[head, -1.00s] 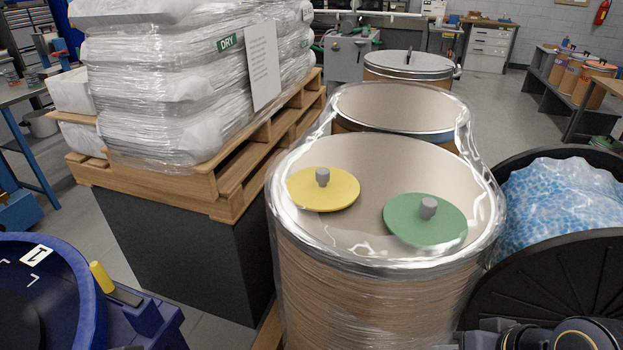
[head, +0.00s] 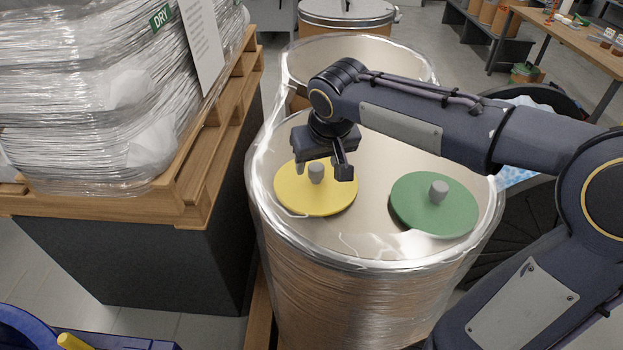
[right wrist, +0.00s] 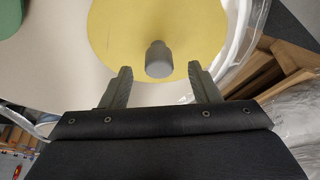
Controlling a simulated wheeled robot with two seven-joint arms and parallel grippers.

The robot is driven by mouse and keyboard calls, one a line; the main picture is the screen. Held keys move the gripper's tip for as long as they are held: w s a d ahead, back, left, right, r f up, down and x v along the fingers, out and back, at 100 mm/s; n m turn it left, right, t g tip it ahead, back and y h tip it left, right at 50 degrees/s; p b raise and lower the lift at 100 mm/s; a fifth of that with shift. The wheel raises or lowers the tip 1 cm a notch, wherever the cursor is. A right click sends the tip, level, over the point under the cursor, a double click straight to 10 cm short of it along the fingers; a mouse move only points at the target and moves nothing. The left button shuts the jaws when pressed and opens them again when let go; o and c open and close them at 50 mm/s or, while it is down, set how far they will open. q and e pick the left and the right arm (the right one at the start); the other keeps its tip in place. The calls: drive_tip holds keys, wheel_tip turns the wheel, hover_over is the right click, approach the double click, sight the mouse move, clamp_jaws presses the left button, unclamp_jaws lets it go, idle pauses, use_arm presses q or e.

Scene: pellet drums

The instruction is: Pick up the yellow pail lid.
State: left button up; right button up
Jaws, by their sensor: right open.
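The yellow pail lid (head: 310,200), a round disc with a grey knob (head: 316,173), lies on the left part of the wrapped drum's top (head: 378,222). My right gripper (head: 323,170) is open just above the lid, at the knob. In the right wrist view the open fingers of the right gripper (right wrist: 160,82) stand on either side of the grey knob (right wrist: 159,60), with gaps between, and the yellow lid (right wrist: 120,35) lies beyond them. How much height separates the fingertips from the lid is hard to tell. My left gripper is not in view.
A green lid (head: 420,207) with a grey knob lies right of the yellow one on the same drum. Wrapped white sacks (head: 90,110) on a wooden pallet (head: 190,185) stand close on the left. More drums (head: 345,15) stand behind. A blue object (head: 25,330) is at the lower left.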

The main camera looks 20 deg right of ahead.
sight(317, 167)
drive_tip(key=x, duration=0.4)
drive_tip(key=shift+w+d, duration=0.1)
drive_tip(key=shift+w, duration=0.05)
drive_tip(key=shift+c, duration=0.5)
drive_tip(key=c, duration=1)
